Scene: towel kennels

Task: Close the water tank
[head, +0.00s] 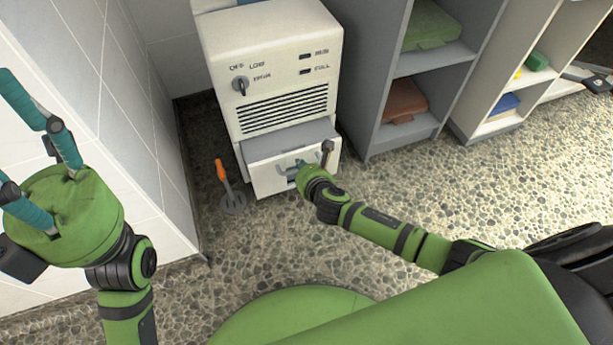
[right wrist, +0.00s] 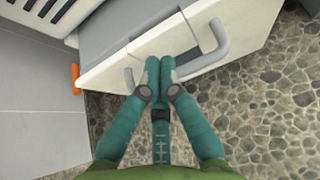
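The water tank (head: 262,175) is a pale drawer at the bottom of the white dehumidifier (head: 270,60). It stands pulled out part way, with its grey top showing. My right gripper (head: 300,168) is at the grey bar handle on the tank's front. In the right wrist view its teal fingers (right wrist: 160,68) are together, tips at the tank's front panel (right wrist: 155,45), and the handle (right wrist: 216,45) crosses at them. The bar does not look clamped between them; exact contact is hidden. My left gripper (head: 12,135) is raised at the far left, fingers spread and empty.
An orange-handled tool (head: 222,172) stands on the pebble floor left of the tank. A tiled wall (head: 100,90) is at the left. A grey shelf (head: 375,90) with folded towels stands close on the right. The floor in front is clear.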

